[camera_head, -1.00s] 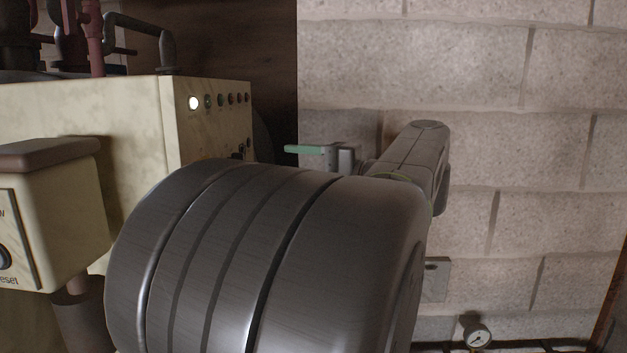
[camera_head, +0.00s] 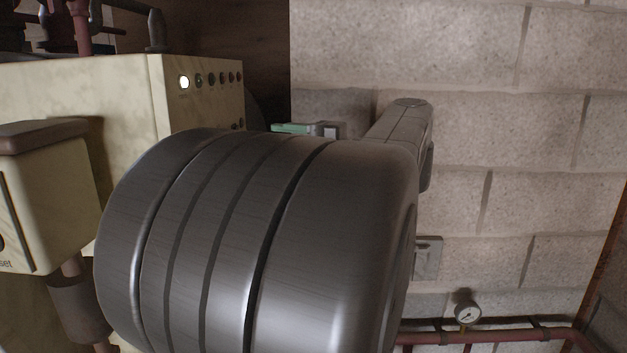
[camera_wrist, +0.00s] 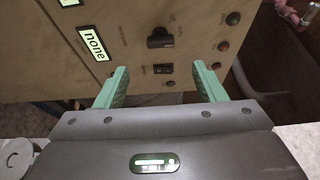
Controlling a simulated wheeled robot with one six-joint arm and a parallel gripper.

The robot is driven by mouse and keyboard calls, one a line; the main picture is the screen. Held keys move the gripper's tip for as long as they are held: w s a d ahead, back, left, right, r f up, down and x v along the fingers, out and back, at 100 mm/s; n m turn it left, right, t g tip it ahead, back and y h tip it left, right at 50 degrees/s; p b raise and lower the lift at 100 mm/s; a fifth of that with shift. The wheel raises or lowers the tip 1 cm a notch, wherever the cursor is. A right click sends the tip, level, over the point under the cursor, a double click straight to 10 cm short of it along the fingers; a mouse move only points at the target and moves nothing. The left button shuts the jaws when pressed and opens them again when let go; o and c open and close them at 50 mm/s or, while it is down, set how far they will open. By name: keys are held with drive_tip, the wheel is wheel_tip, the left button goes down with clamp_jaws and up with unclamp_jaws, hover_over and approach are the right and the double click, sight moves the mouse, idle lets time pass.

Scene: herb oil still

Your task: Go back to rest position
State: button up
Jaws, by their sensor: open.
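My gripper (camera_wrist: 158,88) is open and empty in the wrist view, its two green fingers spread apart. Past the fingers is the cream control panel (camera_wrist: 130,60) with a black knob (camera_wrist: 160,38), a small black switch (camera_wrist: 163,69), several round buttons or lamps and a lit display reading "none" (camera_wrist: 94,43). In the head view, a green finger of my gripper (camera_head: 292,128) shows beyond my large dark arm link. The cream cabinet (camera_head: 80,90) stands at left, with one lamp (camera_head: 184,82) lit white.
A smaller cream box with a brown top (camera_head: 45,138) juts out at left. A pale block wall (camera_head: 520,120) fills the right side. A pressure gauge (camera_head: 467,314) and a red pipe (camera_head: 480,337) run low along it. Dark pipes (camera_head: 155,30) rise above the cabinet.

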drive_tip(key=p+x, duration=0.3)
drive_tip(key=x, duration=0.7)
drive_tip(key=shift+a, duration=0.3)
drive_tip(key=shift+w+d, duration=0.1)
drive_tip(key=shift+w, duration=0.05)
drive_tip(key=b+v, duration=0.4)
drive_tip(key=v, duration=1)
drive_tip(key=w+a+n+g+y+b, duration=0.1)
drive_tip(key=w+a+n+y, duration=0.3)
drive_tip(key=a+n, duration=0.7)
drive_tip(key=shift+w+a+f+b, duration=0.15)
drive_tip(key=shift+w+f+b, duration=0.35)
drive_tip(key=shift+w, duration=0.2)
idle(0.5)
